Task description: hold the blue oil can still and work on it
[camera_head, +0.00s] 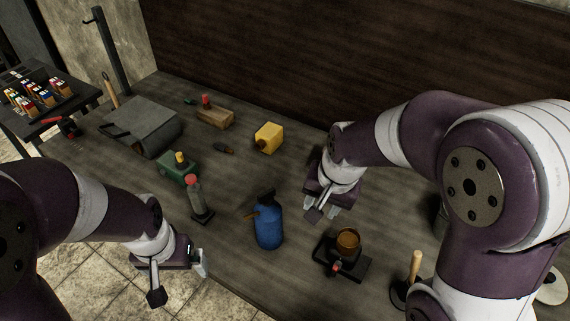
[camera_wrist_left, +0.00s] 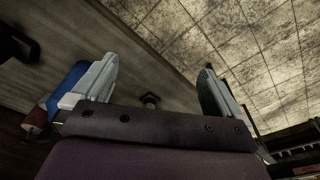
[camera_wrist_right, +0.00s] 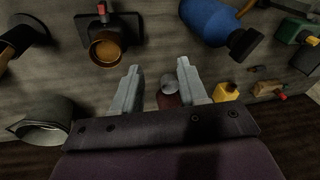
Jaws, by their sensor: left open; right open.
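The blue oil can (camera_head: 268,226) stands on the workbench, with a dark top and a brown handle or spout on its left side. It also shows in the right wrist view (camera_wrist_right: 208,20) at the top, and partly in the left wrist view (camera_wrist_left: 66,82) behind a finger. My left gripper (camera_head: 200,264) is open and empty, to the left of the can near the bench's front edge, apart from it. My right gripper (camera_head: 322,208) is open, to the right of and behind the can, not touching it. In its wrist view a dark red object with a grey top (camera_wrist_right: 168,94) shows between the fingers.
A black stand with an amber cup (camera_head: 348,242) is right of the can. A red-topped tool (camera_head: 196,198) and a green box (camera_head: 178,168) are to its left. A yellow can (camera_head: 268,138) and a wooden block (camera_head: 215,117) lie farther back. Bare bench (camera_head: 240,180) lies behind the can.

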